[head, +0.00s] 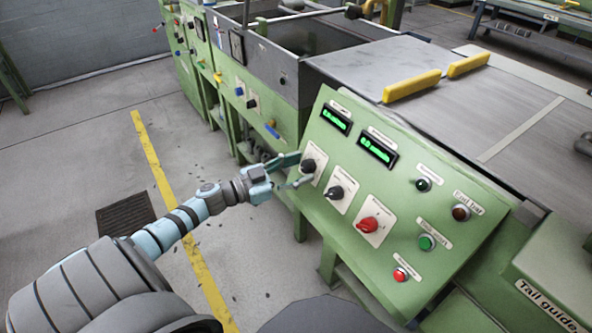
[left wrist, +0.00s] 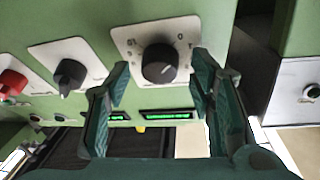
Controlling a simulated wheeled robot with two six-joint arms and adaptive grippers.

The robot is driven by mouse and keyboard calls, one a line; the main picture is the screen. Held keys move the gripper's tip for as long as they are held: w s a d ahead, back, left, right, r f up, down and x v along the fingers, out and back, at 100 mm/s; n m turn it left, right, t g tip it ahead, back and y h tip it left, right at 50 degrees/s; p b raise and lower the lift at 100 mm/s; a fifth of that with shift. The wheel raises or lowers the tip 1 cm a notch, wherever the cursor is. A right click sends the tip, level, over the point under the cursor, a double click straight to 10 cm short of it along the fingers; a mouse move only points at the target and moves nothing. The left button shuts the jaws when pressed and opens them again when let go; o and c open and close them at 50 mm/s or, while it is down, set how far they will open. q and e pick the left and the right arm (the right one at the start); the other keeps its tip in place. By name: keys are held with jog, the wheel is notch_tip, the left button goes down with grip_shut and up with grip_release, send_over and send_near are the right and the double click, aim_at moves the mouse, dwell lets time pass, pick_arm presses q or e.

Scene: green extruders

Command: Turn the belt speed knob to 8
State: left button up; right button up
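A sloped green control panel (head: 402,205) carries a row of knobs: a black knob (head: 308,165) at the left, a second black knob (head: 335,193) and a red knob (head: 368,224). Their labels are too small to read, so I cannot tell which is belt speed. My left gripper (head: 299,169) is open at the leftmost black knob. In the left wrist view this knob (left wrist: 159,67) sits on a white dial plate (left wrist: 126,38), between and beyond the spread fingers (left wrist: 160,80). No finger clearly touches it. My right gripper is not in view.
Two lit green displays (head: 377,149) sit above the knobs, their digits unclear. Green (head: 427,242) and red (head: 401,274) buttons are at the panel's lower right. Yellow handles (head: 412,86) stand on the machine's cover behind. The floor left of the panel is open.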

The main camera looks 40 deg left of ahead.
pick_arm(q)
jog(key=c, duration=1.1)
